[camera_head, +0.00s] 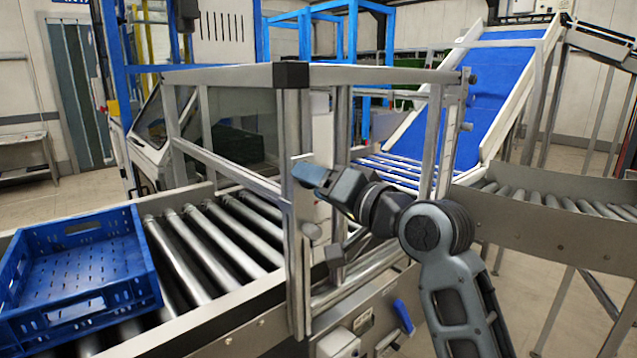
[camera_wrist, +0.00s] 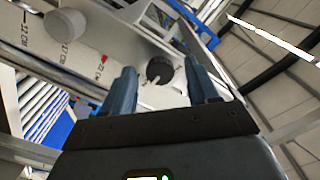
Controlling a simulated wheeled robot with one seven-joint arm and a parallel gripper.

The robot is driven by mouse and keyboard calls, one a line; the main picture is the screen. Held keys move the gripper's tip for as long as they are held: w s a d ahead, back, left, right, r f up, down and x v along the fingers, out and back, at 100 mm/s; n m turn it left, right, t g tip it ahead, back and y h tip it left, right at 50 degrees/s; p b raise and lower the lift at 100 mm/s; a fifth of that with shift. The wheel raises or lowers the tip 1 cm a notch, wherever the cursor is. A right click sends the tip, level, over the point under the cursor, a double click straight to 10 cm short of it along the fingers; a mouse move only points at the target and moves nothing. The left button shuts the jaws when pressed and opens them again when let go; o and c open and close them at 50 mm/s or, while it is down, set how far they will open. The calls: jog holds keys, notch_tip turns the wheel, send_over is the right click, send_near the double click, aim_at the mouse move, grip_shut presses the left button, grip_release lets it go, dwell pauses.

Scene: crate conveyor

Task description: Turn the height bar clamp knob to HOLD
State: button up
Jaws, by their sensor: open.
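A dark round knob (camera_wrist: 159,71) sits on a pale plate in the wrist view, with small marks around it too small to read. My gripper (camera_wrist: 161,64) is open, one blue finger to each side of the knob, with gaps showing; I cannot tell how far the tips are from it in depth. In the head view my gripper (camera_head: 308,173) is at the upright metal post (camera_head: 297,262) at the conveyor's near side, and the dark knob cannot be made out there. A pale strip (camera_wrist: 95,58) with centimetre marks runs beside the knob.
A larger grey knob (camera_wrist: 66,25) is at the upper left of the wrist view. A blue crate (camera_head: 150,270) stands on the rollers (camera_head: 205,250) at the left. A blue lever (camera_head: 403,315) is on the conveyor's side below my arm. A blue inclined belt (camera_head: 490,90) stands behind.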

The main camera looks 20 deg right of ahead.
jog(key=shift+c, duration=0.2)
jog(key=c, duration=1)
jog(key=shift+f+n+b, duration=0.1)
jog(key=shift+n+b, duration=0.2)
jog(key=shift+n, duration=0.1)
jog(key=shift+d+n+b, duration=0.1)
jog(key=shift+n+b, duration=5.5)
jog(key=shift+n, duration=2.9)
